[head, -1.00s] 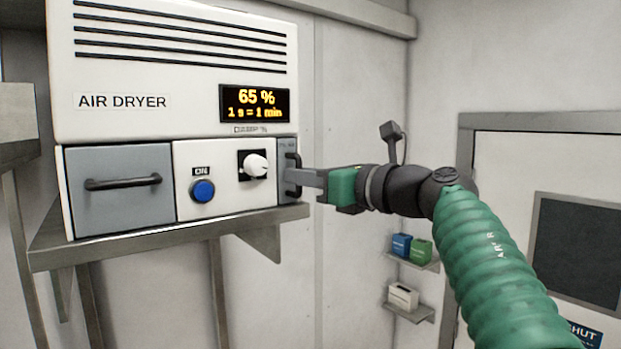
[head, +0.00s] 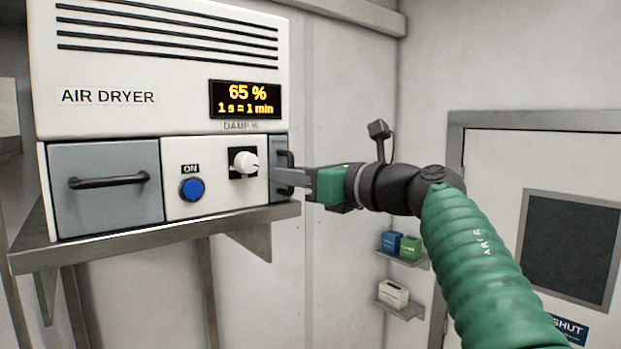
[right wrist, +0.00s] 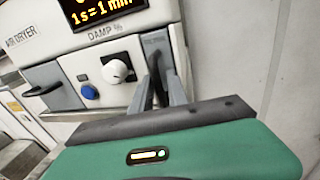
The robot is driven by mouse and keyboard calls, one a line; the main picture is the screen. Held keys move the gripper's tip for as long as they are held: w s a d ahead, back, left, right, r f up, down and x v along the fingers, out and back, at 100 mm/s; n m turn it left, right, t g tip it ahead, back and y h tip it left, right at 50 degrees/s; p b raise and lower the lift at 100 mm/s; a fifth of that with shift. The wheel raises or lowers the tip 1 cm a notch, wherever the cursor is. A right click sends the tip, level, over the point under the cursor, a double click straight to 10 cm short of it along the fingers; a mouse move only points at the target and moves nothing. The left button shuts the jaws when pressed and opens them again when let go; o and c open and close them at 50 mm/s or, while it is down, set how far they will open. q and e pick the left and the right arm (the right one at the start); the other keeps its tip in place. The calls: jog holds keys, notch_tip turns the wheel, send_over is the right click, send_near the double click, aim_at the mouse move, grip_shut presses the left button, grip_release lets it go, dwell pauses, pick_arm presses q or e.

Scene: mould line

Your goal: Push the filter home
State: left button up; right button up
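The filter is a narrow grey panel (head: 277,190) with a black upright handle, at the right end of the white air dryer's front. In the head view it looks about level with the front beside it; I cannot tell whether a small gap remains. My right gripper (head: 283,177) reaches it from the right. In the right wrist view its two grey fingers (right wrist: 163,92) lie on either side of the dark handle (right wrist: 157,68), close together, and look shut on it. The fingers partly hide the handle in the head view. My left gripper is not in view.
The air dryer (head: 180,95) stands on a metal shelf (head: 150,236). Its display (head: 245,99) reads 65 %. A grey drawer (head: 105,205), a blue button (head: 192,189) and a white knob (head: 246,162) are left of the filter. Small boxes (head: 393,293) sit on wall shelves.

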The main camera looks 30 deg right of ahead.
jog(key=b+v, duration=0.6)
jog(key=v, duration=1)
jog(key=shift+s, duration=0.25)
jog(key=shift+w+d, duration=0.1)
jog(key=shift+w, duration=0.05)
